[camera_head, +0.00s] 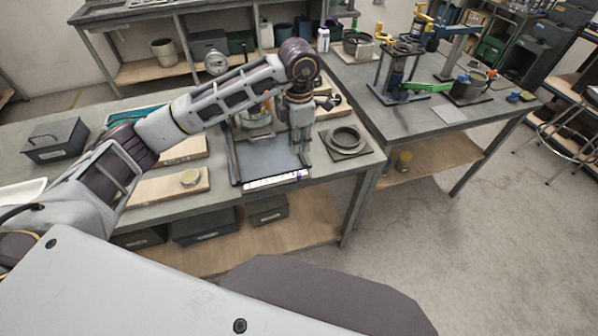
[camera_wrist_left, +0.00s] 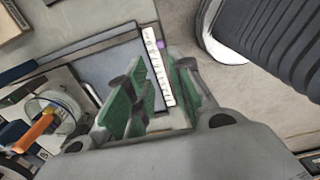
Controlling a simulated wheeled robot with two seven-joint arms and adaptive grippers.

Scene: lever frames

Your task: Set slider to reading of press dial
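A white scale strip (camera_head: 275,180) with dark marks runs along the front edge of a dark plate (camera_head: 270,157) on the near bench. A small purple slider piece (camera_head: 301,175) sits at its right end; in the left wrist view the strip (camera_wrist_left: 157,66) and purple piece (camera_wrist_left: 160,44) show beyond my fingers. My left gripper (camera_head: 301,145) points down over the plate's right side. In the wrist view its green-padded fingers (camera_wrist_left: 160,82) are apart, with nothing held. A round pale dial (camera_head: 215,62) stands behind the arm; its reading is too small to tell. My right gripper is out of view.
A ring-shaped part (camera_head: 346,140) on a square base lies right of the plate. A second bench (camera_head: 440,110) with devices stands at the right. Open floor lies in front.

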